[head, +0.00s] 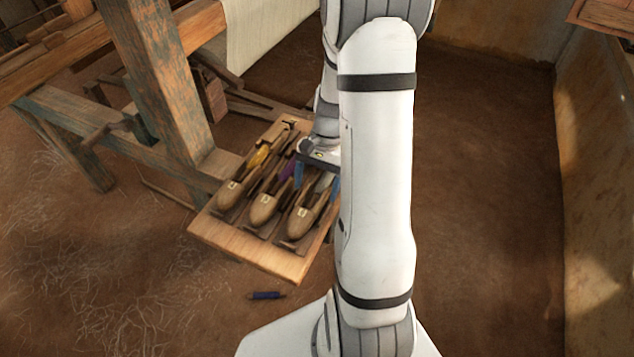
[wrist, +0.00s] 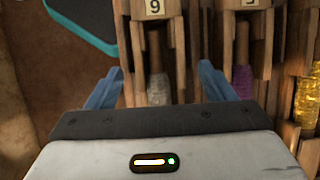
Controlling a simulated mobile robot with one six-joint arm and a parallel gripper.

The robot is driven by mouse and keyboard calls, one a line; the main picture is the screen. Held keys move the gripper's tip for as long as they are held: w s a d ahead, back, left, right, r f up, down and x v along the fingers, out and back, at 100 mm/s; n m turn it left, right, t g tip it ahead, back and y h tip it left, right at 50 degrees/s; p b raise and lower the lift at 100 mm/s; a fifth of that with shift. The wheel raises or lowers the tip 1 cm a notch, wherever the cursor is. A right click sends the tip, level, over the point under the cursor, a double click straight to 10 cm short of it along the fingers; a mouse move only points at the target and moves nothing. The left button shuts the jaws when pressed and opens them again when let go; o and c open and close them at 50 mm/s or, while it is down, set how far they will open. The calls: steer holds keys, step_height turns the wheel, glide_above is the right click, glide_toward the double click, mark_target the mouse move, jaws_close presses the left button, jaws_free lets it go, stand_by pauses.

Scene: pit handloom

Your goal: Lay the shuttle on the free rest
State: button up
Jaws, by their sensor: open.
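Three wooden shuttles lie side by side on a low wooden board (head: 247,254). The left one (head: 230,194) has a yellow bobbin, the middle one (head: 264,208) a purple bobbin, and the right one (head: 301,218) a pale grey bobbin. My gripper (head: 317,182) is over the right side of the board. It is open, its blue fingers on either side of the grey-bobbin shuttle in the wrist view; contact cannot be told. I cannot make out an empty rest; my arm hides the board's right edge.
The loom's thick wooden post (head: 155,75) and a beam (head: 110,135) stand left of the board. Pale cloth (head: 262,30) hangs behind. A small dark blue bobbin (head: 266,295) lies on the floor in front. The floor at right is clear up to the wall (head: 600,180).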

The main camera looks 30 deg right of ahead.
steer(key=shift+r+p, duration=2.75)
steer(key=shift+r, duration=0.9)
steer(key=s+a+r+n+t+h, duration=0.1)
steer(key=s+a+r+n, duration=0.3)
steer(key=r, duration=0.4)
steer(key=s+a+r+n+t+h, duration=0.2)
steer(key=s+a+r+n+t, duration=0.2)
steer(key=r, duration=0.5)
steer(key=s+a+n+p, duration=0.1)
steer(key=s+n, duration=0.1)
steer(key=shift+s+a+r, duration=0.25)
steer(key=shift+s+r, duration=0.05)
